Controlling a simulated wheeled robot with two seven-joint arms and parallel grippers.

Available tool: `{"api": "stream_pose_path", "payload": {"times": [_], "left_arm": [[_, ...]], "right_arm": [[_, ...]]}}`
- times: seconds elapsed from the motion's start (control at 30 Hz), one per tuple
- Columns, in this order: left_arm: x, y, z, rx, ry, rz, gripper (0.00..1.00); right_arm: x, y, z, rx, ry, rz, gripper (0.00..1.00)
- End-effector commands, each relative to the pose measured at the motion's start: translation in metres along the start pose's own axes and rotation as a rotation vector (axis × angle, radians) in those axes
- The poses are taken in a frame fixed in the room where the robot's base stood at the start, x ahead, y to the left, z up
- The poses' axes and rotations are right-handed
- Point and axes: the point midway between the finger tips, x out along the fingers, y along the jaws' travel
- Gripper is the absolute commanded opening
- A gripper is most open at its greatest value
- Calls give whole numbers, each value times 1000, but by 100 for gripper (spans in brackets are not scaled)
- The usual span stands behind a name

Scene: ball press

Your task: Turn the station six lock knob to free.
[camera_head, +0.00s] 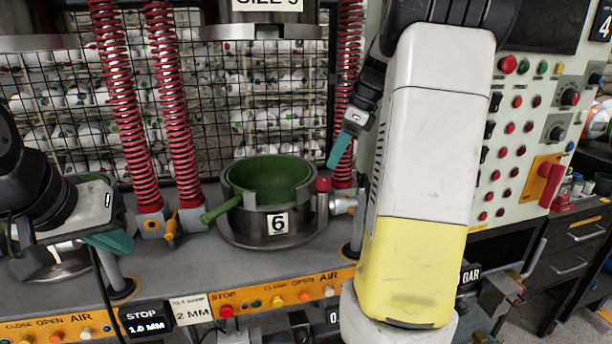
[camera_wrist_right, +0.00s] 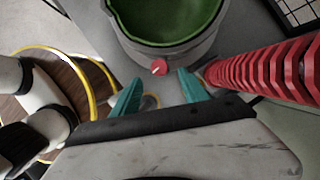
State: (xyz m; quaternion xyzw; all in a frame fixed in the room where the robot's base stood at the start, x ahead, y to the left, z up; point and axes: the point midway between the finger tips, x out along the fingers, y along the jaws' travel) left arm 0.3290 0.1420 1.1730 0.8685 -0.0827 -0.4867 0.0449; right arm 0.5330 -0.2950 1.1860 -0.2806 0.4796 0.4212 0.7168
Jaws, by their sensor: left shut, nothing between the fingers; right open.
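Station six holds a dark metal mould (camera_head: 277,224) marked 6, with a green lining (camera_head: 268,178) and a green handle (camera_head: 221,208). A red knob (camera_head: 323,184) sits at the mould's right side. In the right wrist view a red knob (camera_wrist_right: 159,67) with a pale mark is on the mould's near wall; its setting is not readable. My right gripper (camera_head: 340,150) is open and empty, up and right of the mould; in its wrist view the teal fingertips (camera_wrist_right: 160,88) flank the line to the knob, apart from it. My left gripper (camera_head: 110,241) is shut and empty at far left.
Red springs (camera_head: 120,110) stand left of the mould, and another (camera_wrist_right: 265,75) is close to the right fingers. Orange button strips (camera_head: 290,298) line the front edge. A control panel (camera_head: 515,130) is at right.

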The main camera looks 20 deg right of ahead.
Motion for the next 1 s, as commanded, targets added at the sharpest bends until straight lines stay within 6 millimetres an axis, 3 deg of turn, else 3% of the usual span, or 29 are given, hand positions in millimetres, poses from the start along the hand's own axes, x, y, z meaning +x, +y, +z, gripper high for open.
{"api": "stream_pose_path", "payload": {"times": [0.4, 0.77, 0.8, 1.0], "left_arm": [[0, 0, 0, 0, 0, 0, 0], [0, 0, 0, 0, 0, 0, 0], [0, 0, 0, 0, 0, 0, 0], [0, 0, 0, 0, 0, 0, 0]], "right_arm": [[61, 1, 0, -3, 0, 2, 52], [70, 1, 0, -3, 0, 1, 52], [70, 1, 0, -3, 0, 0, 50], [70, 1, 0, -4, 0, 0, 11]]}}
